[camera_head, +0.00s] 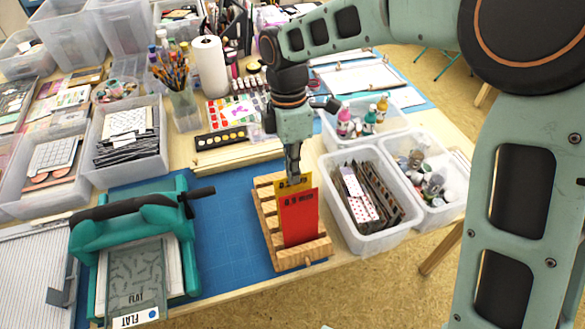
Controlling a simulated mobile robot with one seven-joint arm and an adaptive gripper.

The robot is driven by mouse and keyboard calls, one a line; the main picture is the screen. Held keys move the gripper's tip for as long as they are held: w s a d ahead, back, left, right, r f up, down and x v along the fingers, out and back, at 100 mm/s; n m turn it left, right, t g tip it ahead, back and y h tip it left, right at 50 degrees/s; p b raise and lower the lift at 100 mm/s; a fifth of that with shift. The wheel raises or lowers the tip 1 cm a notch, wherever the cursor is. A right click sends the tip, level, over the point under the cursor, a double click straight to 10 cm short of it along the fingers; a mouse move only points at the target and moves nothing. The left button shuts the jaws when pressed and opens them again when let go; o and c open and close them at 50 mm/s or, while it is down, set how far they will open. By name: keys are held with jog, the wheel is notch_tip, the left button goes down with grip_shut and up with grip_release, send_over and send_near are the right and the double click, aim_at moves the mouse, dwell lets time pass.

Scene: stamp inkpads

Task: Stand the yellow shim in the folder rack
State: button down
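The wooden folder rack (262,214) stands on the blue mat, with several slots along its side. A red plate (299,222) stands upright in its front part. The yellow shim (282,189) is just behind the red plate, upright, with only its upper strip showing. My gripper (293,177) points straight down over the rack, and its fingertips appear closed on the shim's top edge. The red plate hides the shim's lower part, so I cannot tell whether it rests on the rack's base.
A teal die-cutting press (181,233) stands left of the rack. A clear bin of patterned strips (362,239) stands close on the right. Blue mat is bare between press and rack.

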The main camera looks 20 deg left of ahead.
jog(key=c, duration=2.1)
grip_release()
